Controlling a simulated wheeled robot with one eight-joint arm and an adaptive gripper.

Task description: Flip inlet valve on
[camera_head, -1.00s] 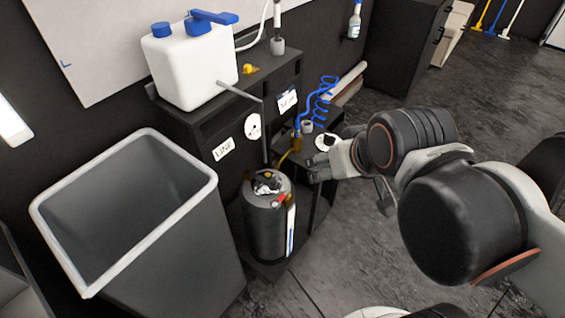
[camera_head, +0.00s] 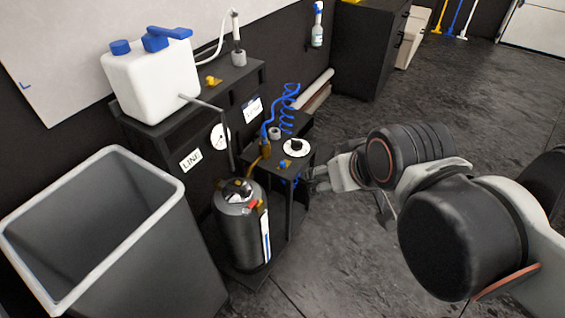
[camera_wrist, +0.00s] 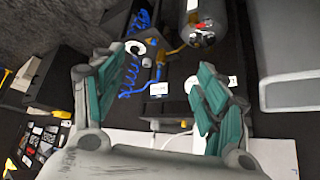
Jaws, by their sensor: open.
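No part is clearly labelled as the inlet valve, and I cannot tell which one it is. Candidates in the head view are a yellow valve (camera_head: 210,81) on the upper shelf, a small yellow-and-blue fitting (camera_head: 285,163) on the low stand's front, and a red handle (camera_head: 253,206) on the dark tank (camera_head: 240,235). A round white dial with a black knob (camera_head: 297,147) sits on the stand; the dial also shows in the wrist view (camera_wrist: 134,47). My gripper (camera_head: 316,180) is just right of the stand. In the wrist view its fingers (camera_wrist: 160,60) are spread and empty.
A large grey bin (camera_head: 165,240) stands left of the tank. A white jug (camera_head: 150,85) and a spray nozzle (camera_head: 237,45) are on the shelf.

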